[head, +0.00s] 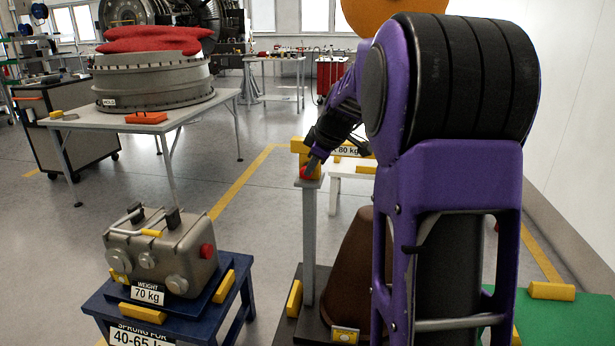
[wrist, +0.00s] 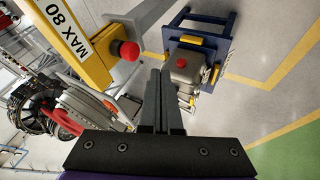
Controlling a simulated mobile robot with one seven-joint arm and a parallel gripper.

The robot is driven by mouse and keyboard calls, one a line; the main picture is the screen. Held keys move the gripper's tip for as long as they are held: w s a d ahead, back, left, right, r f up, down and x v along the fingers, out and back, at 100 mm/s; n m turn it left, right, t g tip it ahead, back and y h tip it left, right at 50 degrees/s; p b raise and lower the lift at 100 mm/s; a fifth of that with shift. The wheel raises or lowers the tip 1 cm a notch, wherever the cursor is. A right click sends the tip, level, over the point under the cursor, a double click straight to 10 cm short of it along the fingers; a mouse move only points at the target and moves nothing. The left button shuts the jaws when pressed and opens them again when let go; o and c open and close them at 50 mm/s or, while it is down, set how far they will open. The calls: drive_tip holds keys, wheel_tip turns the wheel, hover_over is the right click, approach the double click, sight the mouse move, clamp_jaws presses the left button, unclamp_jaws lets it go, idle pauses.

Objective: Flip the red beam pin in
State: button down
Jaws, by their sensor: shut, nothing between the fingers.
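The red beam pin (wrist: 129,50) is a round red knob on the end of a yellow beam (wrist: 88,70) marked "MAX 80" in the wrist view. In the head view the red pin (head: 306,174) shows at the top of a grey post (head: 308,240), below the yellow beam (head: 300,146). My gripper (wrist: 158,72) is shut and empty, its fingertips just beside and below the pin in the wrist view. In the head view my gripper (head: 313,164) reaches the post top from the right. I cannot tell whether the fingers touch the pin.
A grey unit (head: 160,250) marked 70 kg sits on a blue stand (head: 235,296) at left. A table (head: 215,103) with a large engine ring (head: 150,80) stands behind. A brown cone-shaped body (head: 350,265) is beside the post. Open floor lies between table and post.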

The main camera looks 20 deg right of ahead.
drive_tip(key=shift+v, duration=2.05)
